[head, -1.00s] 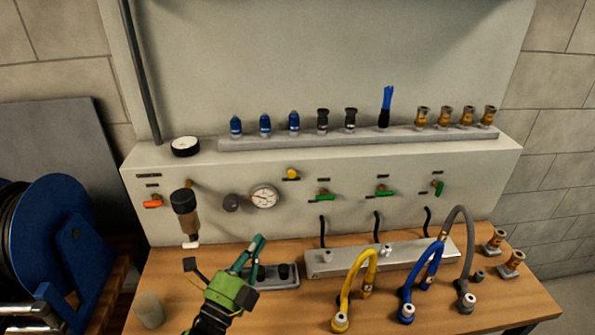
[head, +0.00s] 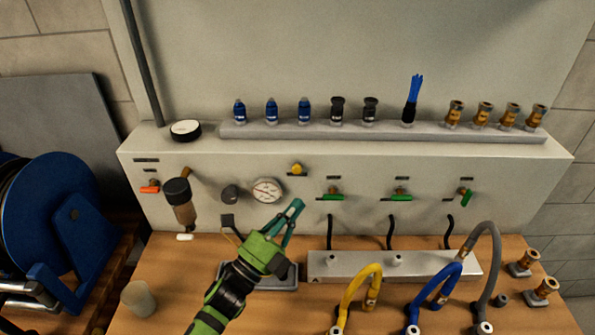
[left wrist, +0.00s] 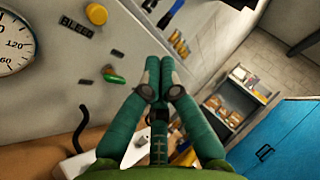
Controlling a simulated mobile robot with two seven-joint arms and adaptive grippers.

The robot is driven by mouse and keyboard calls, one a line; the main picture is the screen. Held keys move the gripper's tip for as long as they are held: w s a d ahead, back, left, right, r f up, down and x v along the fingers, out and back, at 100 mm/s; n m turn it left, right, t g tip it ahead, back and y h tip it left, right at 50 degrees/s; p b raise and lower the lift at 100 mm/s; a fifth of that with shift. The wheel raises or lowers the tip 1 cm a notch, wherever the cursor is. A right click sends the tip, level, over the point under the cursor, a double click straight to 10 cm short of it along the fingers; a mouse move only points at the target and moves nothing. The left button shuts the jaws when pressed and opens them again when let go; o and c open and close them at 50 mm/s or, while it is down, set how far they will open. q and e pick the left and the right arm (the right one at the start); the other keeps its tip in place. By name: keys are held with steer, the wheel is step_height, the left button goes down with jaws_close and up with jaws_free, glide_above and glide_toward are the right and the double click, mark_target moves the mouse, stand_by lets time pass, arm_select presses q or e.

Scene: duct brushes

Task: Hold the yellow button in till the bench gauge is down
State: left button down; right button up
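The yellow button (head: 297,169) sits on the grey bench panel, up and right of the round white gauge (head: 267,190). In the left wrist view the button (left wrist: 96,13) is at the top left beside a "BLEED" label, and part of the gauge face (left wrist: 15,45) shows at the left edge. The gauge needle is too small to read in the head view. My left gripper (head: 296,207) points up and right, below the button and apart from it. Its teal fingers (left wrist: 159,70) are together with nothing between them. My right gripper is out of view.
A black knob (head: 230,193) and brown-and-black filter bowl (head: 180,203) are left of the gauge. Green-handled valves (head: 333,195) are to the right. Fittings and a blue brush (head: 412,98) stand on the shelf. Yellow hose (head: 358,288) and blue hose (head: 435,288) loop at the front right.

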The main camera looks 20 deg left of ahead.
mark_target(297, 169)
arm_select(q)
steer(key=w+a+b, duration=0.2)
steer(key=w, duration=0.5)
steer(key=shift+w+b, duration=0.15)
steer(key=shift+b, duration=0.2)
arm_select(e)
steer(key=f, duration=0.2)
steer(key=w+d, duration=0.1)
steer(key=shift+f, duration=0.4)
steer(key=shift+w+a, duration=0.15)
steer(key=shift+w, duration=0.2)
arm_select(q)
steer(key=shift+a, duration=0.1)
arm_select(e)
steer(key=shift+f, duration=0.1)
arm_select(q)
steer(key=shift+w+a+b, duration=0.1)
steer(key=shift+w+b, duration=0.2)
steer(key=shift+w, duration=0.15)
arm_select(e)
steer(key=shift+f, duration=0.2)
